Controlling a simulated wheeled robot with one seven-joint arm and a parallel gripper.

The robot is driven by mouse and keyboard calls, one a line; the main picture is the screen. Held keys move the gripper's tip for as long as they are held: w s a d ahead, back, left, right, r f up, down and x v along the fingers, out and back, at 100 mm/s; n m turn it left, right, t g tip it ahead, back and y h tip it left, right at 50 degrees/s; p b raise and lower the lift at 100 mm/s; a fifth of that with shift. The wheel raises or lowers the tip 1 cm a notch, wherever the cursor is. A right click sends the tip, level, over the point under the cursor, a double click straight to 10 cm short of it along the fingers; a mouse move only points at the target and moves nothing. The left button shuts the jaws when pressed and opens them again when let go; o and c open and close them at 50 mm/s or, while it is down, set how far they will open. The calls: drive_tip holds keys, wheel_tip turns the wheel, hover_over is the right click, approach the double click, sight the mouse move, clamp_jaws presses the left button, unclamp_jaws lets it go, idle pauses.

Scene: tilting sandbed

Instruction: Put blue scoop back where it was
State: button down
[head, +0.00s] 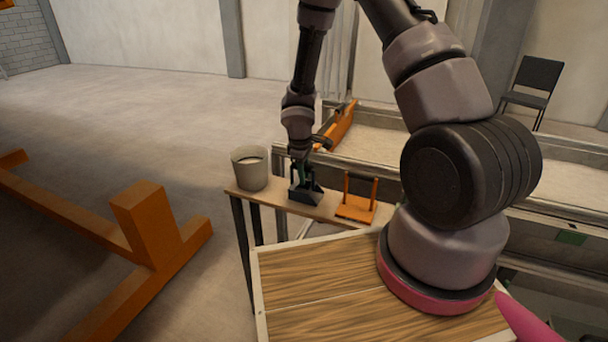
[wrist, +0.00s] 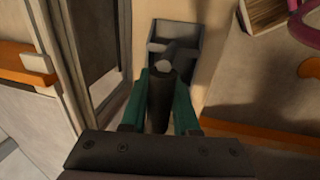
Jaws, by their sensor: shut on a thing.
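The blue scoop (head: 306,197) looks dark blue-grey in the head view. It sits at the narrow wooden shelf (head: 281,203), between the grey bucket and the orange stand. My gripper (head: 303,178) points down over it. In the wrist view, the gripper's green fingers (wrist: 162,85) are shut on the scoop's dark handle (wrist: 164,98). The scoop's grey pan (wrist: 180,34) shows beyond the fingertips. I cannot tell whether the scoop touches the shelf or hangs just above it.
The grey bucket (head: 250,169) stands at the shelf's left end. An orange stand with two posts (head: 356,208) is right of the scoop. The sandbed (head: 385,145) lies behind the shelf, with an orange piece (head: 341,124) at its left end. An orange frame (head: 150,225) stands at left.

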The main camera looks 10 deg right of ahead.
drive_tip(key=c, duration=0.7)
unclamp_jaws()
drive_tip(key=shift+f, duration=0.1)
drive_tip(key=shift+o, duration=0.2)
drive_tip(key=s+d+r+m+t, duration=0.1)
drive_tip(key=s+d+r+m, duration=0.15)
drive_tip(key=r, duration=0.85)
drive_tip(key=s+d+r+m, duration=0.2)
drive_tip(key=s+r+m, duration=0.1)
drive_tip(key=r, duration=0.7)
drive_tip(key=s+d+r+m+t, duration=0.1)
drive_tip(key=s+d+r+m, duration=0.15)
drive_tip(key=r, duration=0.85)
drive_tip(key=s+r+m+t+y, duration=0.3)
drive_tip(key=s+r+m, duration=0.4)
drive_tip(key=s+r, duration=0.5)
drive_tip(key=s, duration=0.3)
drive_tip(key=shift+s+a+r, duration=0.15)
drive_tip(key=shift+s+a, duration=0.1)
drive_tip(key=shift+a, duration=0.15)
